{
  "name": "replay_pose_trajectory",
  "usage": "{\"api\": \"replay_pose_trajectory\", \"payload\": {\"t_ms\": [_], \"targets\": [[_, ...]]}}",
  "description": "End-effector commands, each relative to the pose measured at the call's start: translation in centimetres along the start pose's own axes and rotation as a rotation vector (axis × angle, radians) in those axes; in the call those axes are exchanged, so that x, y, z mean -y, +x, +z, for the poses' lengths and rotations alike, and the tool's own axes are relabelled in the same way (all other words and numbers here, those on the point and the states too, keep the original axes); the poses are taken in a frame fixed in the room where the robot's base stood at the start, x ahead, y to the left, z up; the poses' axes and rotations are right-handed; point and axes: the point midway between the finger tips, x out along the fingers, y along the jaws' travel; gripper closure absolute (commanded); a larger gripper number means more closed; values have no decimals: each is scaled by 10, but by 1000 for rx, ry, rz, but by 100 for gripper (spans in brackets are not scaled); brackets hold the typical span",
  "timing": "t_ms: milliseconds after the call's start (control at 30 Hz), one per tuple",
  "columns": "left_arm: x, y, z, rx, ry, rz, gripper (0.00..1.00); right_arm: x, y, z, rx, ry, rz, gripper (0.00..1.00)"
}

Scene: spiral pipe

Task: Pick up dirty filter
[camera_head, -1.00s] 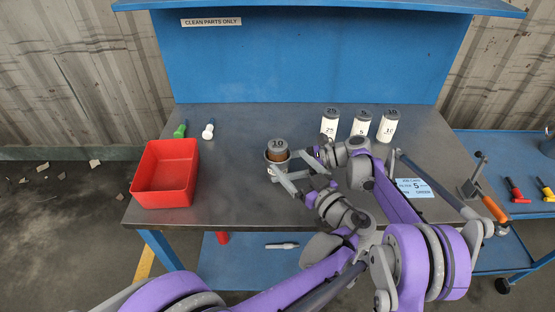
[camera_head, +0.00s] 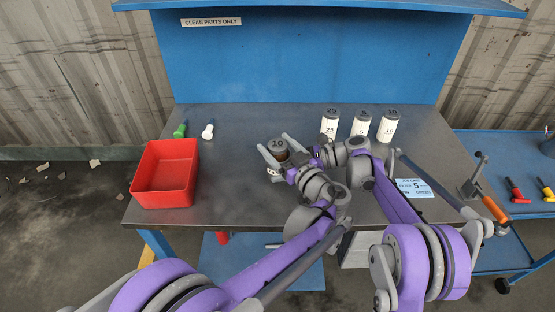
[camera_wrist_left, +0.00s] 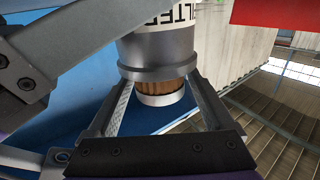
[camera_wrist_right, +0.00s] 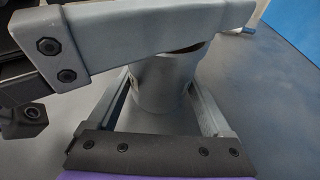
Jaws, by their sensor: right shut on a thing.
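The dirty filter (camera_head: 277,144), with a grey top marked 10, stands upright in a grey housing. In the left wrist view its brown pleated part (camera_wrist_left: 160,87) sticks out of the housing (camera_wrist_left: 158,50). My left gripper (camera_head: 276,147) is open, with a finger on each side of the filter; I see gaps between them. My right gripper (camera_wrist_right: 163,100) is shut on the housing (camera_wrist_right: 165,80) below. The left gripper's finger crosses above the housing in the right wrist view. In the head view the left arm hides most of the right gripper and housing.
A red bin (camera_head: 165,175) stands at the table's left, with a green-tipped (camera_head: 181,129) and a white-tipped item (camera_head: 208,131) behind it. Three white filters (camera_head: 331,121) stand at the back right. A blue card (camera_head: 412,188) lies at right. The table's middle left is clear.

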Motion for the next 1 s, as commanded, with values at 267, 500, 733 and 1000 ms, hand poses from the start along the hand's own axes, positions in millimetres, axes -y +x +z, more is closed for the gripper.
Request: {"api": "replay_pose_trajectory", "payload": {"t_ms": [267, 500, 733, 1000], "targets": [[0, 0, 0, 0, 0, 0, 67, 0, 0, 0, 0, 0, 1, 47], [0, 0, 0, 0, 0, 0, 100, 0, 0, 0, 0, 0, 1, 47], [0, 0, 0, 0, 0, 0, 100, 0, 0, 0, -1, 0, 1, 47], [0, 0, -16, 0, 1, 0, 100, 0, 0, 0, -1, 0, 1, 47]]}}
